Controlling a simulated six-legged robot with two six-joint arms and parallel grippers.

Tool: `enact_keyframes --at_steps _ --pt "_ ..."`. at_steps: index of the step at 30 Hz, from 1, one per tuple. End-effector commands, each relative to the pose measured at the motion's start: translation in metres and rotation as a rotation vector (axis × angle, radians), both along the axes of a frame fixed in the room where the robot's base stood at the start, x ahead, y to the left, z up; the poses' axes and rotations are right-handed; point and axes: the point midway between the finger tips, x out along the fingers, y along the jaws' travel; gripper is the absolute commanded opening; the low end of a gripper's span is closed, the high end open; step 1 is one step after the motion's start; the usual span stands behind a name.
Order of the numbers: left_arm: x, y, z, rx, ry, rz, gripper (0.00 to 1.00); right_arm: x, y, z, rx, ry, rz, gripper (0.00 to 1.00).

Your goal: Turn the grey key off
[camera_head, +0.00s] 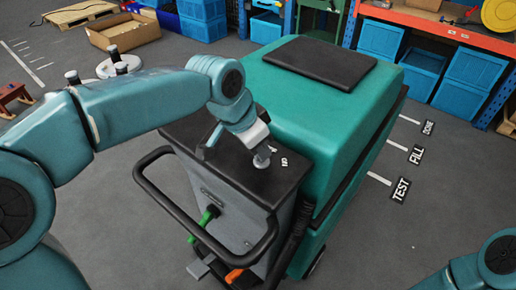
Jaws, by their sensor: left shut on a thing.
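The grey key (263,157) sits on the dark top panel (228,177) of the teal floor scrubber (330,115). Small white markings lie on the panel just right of the key. My left gripper (258,147) reaches over the panel from the left and is shut on the key. The gripper's body hides part of the key, and its turn angle is hard to tell. My right arm shows only at the bottom right corner, and its gripper is out of view.
A black handle loop (208,240) juts from the scrubber's front, with a green part (207,216) and an orange part (234,275) near it. Blue bins (471,80) on racks and a cardboard box (123,31) stand behind. Grey floor lies open at right, marked TEST, FILL and DONE.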

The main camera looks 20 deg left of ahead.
Motion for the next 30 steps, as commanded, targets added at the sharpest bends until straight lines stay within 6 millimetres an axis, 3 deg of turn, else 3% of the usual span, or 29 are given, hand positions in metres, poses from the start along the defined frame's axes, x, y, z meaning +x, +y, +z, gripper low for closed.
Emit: enact_keyframes --at_steps 12,30 --pt "-0.0025 -0.0027 -0.0060 0.003 0.014 0.235 0.00 0.0000 -0.0001 -0.0084 0.000 0.000 0.000 0.43" --pt "-0.0029 -0.0027 -0.0059 0.004 0.018 0.296 0.00 0.0000 0.0000 -0.0096 0.000 0.000 0.000 0.43"
